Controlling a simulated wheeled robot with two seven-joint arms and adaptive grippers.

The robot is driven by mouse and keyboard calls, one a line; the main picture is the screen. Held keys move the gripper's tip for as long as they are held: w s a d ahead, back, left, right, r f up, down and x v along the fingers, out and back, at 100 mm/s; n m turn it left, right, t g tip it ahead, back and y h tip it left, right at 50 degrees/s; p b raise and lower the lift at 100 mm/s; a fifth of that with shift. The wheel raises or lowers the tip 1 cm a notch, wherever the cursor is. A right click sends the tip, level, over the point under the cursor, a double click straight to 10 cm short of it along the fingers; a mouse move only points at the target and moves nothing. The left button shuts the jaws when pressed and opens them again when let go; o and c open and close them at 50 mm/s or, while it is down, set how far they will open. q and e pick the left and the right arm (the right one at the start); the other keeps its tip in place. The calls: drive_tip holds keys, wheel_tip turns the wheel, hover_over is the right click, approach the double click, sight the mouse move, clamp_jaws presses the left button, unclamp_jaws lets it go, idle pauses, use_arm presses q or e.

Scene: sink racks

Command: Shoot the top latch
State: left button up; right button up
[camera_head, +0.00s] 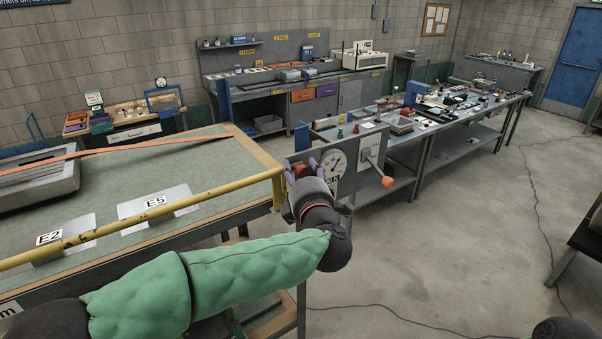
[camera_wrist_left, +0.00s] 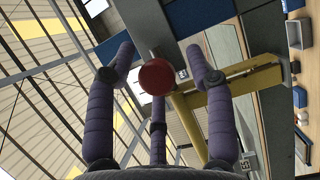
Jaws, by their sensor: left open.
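My left gripper (camera_head: 303,172) has purple padded fingers and is at the far right end of a yellow bar, by a grey panel. A red round knob (camera_wrist_left: 157,77) shows between its spread fingers in the left wrist view, where the fingers (camera_wrist_left: 160,60) stand open on both sides of it. The knob also shows as a small red patch at the fingers in the head view (camera_head: 301,171). I cannot tell whether the fingers touch it. The latch's bolt is not clearly visible. My right gripper is out of view.
The grey panel carries a round gauge (camera_head: 334,165) and a lever with an orange knob (camera_head: 387,181). A long workbench (camera_head: 450,140) stands beyond. The floor to the right is mostly clear.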

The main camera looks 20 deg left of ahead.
use_arm(q)
drive_tip(key=v, duration=1.2)
